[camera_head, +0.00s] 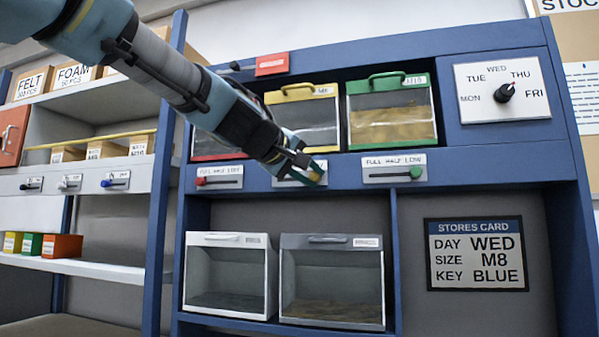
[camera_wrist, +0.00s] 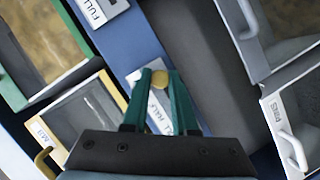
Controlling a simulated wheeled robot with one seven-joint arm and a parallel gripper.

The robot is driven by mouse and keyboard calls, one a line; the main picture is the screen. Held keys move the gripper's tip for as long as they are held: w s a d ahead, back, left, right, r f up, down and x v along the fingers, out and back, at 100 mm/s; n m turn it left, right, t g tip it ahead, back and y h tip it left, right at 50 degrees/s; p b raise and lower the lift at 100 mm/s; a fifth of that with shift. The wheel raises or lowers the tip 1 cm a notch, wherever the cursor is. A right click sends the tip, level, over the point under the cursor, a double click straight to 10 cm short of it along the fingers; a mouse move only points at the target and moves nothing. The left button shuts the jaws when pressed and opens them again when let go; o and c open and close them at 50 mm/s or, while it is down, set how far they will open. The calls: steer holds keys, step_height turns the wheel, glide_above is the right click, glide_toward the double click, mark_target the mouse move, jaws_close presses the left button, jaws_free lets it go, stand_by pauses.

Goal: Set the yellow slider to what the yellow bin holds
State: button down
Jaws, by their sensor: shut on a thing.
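The yellow slider knob (camera_head: 315,177) sits near the right, LOW end of its white plate (camera_head: 284,181), in the blue rail under the bins. My gripper (camera_head: 312,172) is shut on this knob. The yellow bin (camera_head: 302,91) stands above, with a clear front and yellow handle. My arm hides its left part; grey shows inside, but I cannot tell the fill level surely. It also shows in the wrist view (camera_wrist: 114,92).
The green bin (camera_head: 388,84) with brownish contents stands at right, its green knob (camera_head: 415,173) at LOW. The red knob (camera_head: 201,181) sits at FULL. A day dial (camera_head: 504,92) and stores card (camera_head: 476,253) are at right.

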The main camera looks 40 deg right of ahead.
steer(key=shift+s, duration=0.15)
steer(key=c, duration=0.7)
jaws_free()
steer(key=shift+d, duration=0.1)
steer(key=b+v, duration=0.3)
steer(key=v, duration=0.8)
steer(key=shift+d, duration=0.1)
